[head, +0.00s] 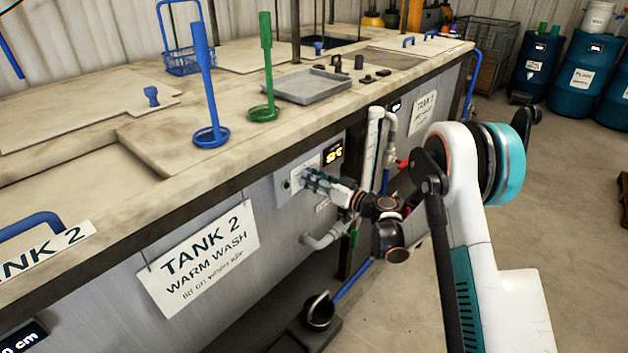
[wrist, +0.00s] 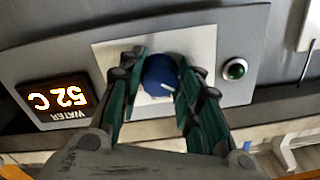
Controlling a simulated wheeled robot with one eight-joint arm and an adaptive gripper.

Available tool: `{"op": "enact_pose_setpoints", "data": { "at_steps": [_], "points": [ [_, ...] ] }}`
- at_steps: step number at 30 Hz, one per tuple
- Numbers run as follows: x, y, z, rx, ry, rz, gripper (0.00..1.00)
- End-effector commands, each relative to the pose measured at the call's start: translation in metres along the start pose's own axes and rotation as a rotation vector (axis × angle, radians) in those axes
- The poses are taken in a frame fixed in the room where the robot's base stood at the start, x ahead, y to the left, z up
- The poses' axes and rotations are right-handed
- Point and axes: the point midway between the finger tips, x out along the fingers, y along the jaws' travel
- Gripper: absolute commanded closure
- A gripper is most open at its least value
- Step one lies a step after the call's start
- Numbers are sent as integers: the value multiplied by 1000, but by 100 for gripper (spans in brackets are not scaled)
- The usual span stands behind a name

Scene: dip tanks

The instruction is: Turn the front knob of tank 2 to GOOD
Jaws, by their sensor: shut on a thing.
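Tank 2 (head: 268,222) has a grey front wall with a hanging sign (head: 200,262) reading "TANK 2 WARM WASH". On its front is a light panel (wrist: 198,50) with a round blue knob (wrist: 160,78) that bears a pale pointer line. My gripper (wrist: 158,82) reaches the panel from the front, and its green-padded fingers are shut on the knob, one at each side. In the head view my gripper (head: 316,180) hides the knob. No GOOD mark is readable in either view. A green round button or lamp (wrist: 235,69) sits beside the knob.
A display (wrist: 57,100) reads 52 C beside the panel. A grey pipe (head: 325,238) and a vertical white pipe (head: 372,150) are close to my arm. Blue and green dippers (head: 208,90) and a grey tray (head: 305,86) stand on the ledge above. Open floor lies right.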

Motion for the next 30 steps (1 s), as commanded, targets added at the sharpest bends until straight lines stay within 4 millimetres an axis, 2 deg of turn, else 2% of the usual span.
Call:
{"op": "enact_pose_setpoints", "data": {
  "at_steps": [30],
  "points": [
    [0, -3, -1, 937, 30, -8, 92]
  ]
}}
